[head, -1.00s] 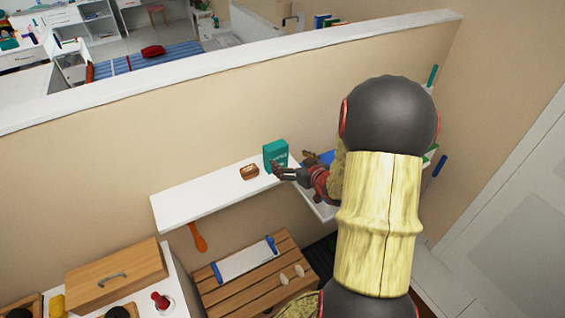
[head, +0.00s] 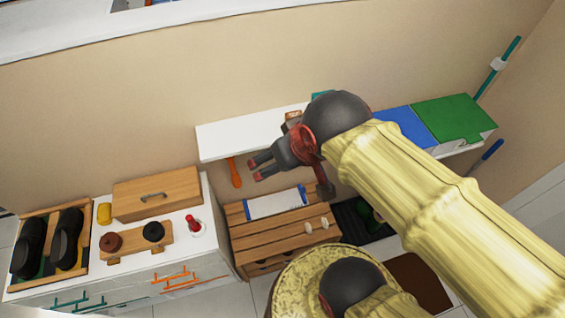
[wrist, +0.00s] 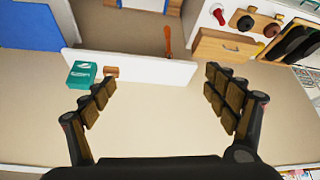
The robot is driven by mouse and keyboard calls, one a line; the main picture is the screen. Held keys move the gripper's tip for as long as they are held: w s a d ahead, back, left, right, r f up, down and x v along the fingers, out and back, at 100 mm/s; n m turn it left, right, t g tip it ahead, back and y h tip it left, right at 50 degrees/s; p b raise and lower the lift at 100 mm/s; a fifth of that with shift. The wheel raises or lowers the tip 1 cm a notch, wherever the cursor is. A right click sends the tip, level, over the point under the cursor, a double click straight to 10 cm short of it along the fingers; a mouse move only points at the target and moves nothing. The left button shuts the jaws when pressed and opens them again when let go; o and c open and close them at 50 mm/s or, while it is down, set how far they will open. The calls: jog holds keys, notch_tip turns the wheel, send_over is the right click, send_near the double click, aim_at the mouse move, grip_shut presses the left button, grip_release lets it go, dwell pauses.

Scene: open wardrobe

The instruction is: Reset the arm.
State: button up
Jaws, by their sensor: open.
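My gripper (head: 262,168) is open and empty in the head view, in front of the white wall shelf and above the slatted wooden bench. In the wrist view my gripper (wrist: 160,100) shows its two fingers spread wide with nothing between them. The white shelf (wrist: 150,68) lies beyond the fingertips there. A teal box (wrist: 82,74) and a small brown item (wrist: 111,72) stand on it near the left finger. In the head view my arm hides most of the teal box (head: 322,97).
A slatted bench (head: 262,232) stands below the shelf (head: 250,131). A white cabinet (head: 220,250) at left holds a wooden box (head: 157,193), a red-topped item (head: 194,225) and a shoe tray (head: 87,215). Blue (head: 405,125) and green (head: 452,118) bins are at right. An orange shoehorn (head: 235,172) hangs under the shelf.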

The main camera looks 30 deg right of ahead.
jog(key=shift+s+a, duration=0.7)
jog(key=shift+s, duration=0.05)
notch_tip(320, 180, down, 28)
jog(key=b, duration=2.7)
jog(key=shift+r, duration=0.25)
